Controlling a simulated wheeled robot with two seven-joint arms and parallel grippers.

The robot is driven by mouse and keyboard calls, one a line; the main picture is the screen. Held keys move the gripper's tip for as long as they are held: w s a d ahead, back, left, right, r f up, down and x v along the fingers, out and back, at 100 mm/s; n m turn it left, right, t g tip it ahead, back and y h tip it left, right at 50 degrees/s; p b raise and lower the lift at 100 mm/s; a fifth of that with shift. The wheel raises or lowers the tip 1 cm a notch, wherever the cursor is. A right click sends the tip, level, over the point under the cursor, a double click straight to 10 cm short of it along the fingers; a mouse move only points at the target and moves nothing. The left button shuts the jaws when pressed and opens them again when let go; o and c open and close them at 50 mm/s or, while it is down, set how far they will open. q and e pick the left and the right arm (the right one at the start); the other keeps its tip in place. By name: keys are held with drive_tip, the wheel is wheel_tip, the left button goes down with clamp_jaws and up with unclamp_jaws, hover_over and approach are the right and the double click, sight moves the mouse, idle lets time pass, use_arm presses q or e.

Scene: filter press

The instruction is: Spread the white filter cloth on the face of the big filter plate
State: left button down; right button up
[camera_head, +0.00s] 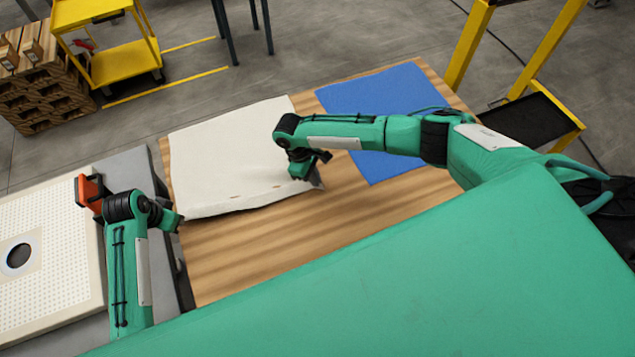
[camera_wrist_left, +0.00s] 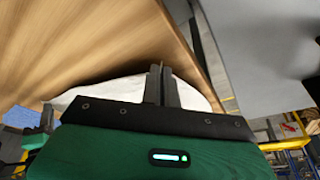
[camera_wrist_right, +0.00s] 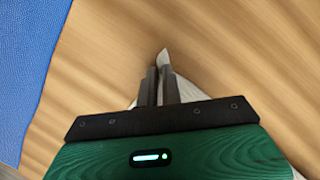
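The white filter cloth (camera_head: 230,150) lies on the wooden table, its near edge slightly raised and wavy. My left gripper (camera_head: 177,219) is at its near left corner. In the left wrist view its fingers (camera_wrist_left: 161,72) are shut on the cloth's edge, with cloth (camera_wrist_left: 75,96) on both sides. My right gripper (camera_head: 317,178) is at the near right corner. In the right wrist view its fingers (camera_wrist_right: 160,72) are shut, with a white tip of cloth (camera_wrist_right: 163,57) standing out between them. The big filter plate (camera_head: 50,270), pale and perforated with a dark central hole, lies at the left.
A blue cloth (camera_head: 365,92) lies on the wooden table (camera_head: 290,235), right of the white one, partly under my right arm. An orange part (camera_head: 91,191) stands at the plate's edge. Yellow carts stand beyond the table. The table's near part is bare.

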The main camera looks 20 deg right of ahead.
clamp_jaws()
drive_tip(key=shift+r, duration=2.5)
